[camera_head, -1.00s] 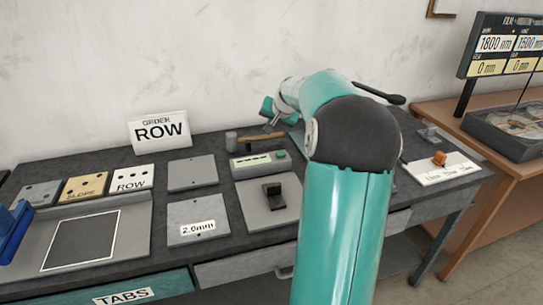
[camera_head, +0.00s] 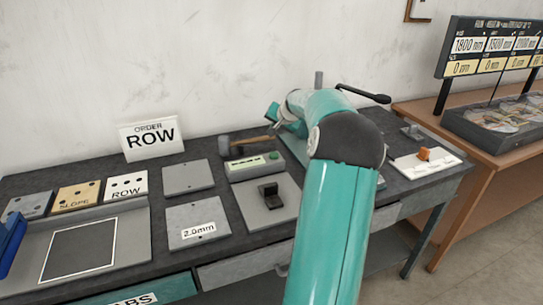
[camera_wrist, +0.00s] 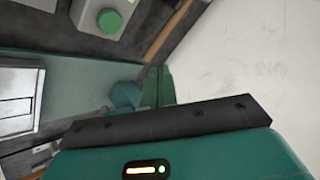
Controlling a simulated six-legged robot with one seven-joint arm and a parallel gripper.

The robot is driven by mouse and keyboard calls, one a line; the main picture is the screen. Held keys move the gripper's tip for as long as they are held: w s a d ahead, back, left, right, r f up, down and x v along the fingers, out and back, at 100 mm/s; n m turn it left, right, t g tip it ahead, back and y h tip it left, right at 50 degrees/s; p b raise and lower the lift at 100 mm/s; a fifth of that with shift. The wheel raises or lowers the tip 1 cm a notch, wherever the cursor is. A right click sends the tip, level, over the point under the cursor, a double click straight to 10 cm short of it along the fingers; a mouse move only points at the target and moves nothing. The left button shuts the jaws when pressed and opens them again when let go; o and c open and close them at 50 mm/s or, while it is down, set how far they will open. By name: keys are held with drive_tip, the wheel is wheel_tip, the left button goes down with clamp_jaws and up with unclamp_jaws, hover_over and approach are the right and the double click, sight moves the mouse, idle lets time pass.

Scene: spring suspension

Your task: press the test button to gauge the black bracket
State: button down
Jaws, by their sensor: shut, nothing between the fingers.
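The black bracket (camera_head: 269,195) stands on a grey plate (camera_head: 283,215) in front of the gauge box (camera_head: 246,168). The green test button (camera_head: 274,155) is at the right end of that box. In the wrist view the green button (camera_wrist: 109,21) shows at the top left, on a pale housing. My gripper (camera_wrist: 157,80) is shut and empty, with the button apart from it. In the head view my arm reaches over the back of the bench, and its end is behind and above the box; the fingertips are not clear there.
A mallet (camera_head: 226,146) lies behind the box, its handle close to my arm's end. An ORDER ROW sign (camera_head: 151,137) stands at the back left. Grey plates (camera_head: 189,178) lie left of the box. A display board (camera_head: 490,50) stands on the right table.

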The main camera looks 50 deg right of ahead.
sight(275, 156)
drive_tip(key=shift+s+d+f, duration=0.1)
drive_tip(key=shift+f, duration=4.35)
drive_tip(key=shift+f, duration=0.4)
drive_tip(key=shift+f, duration=0.5)
drive_tip(key=shift+r, duration=0.9)
drive_tip(key=shift+r, duration=0.1)
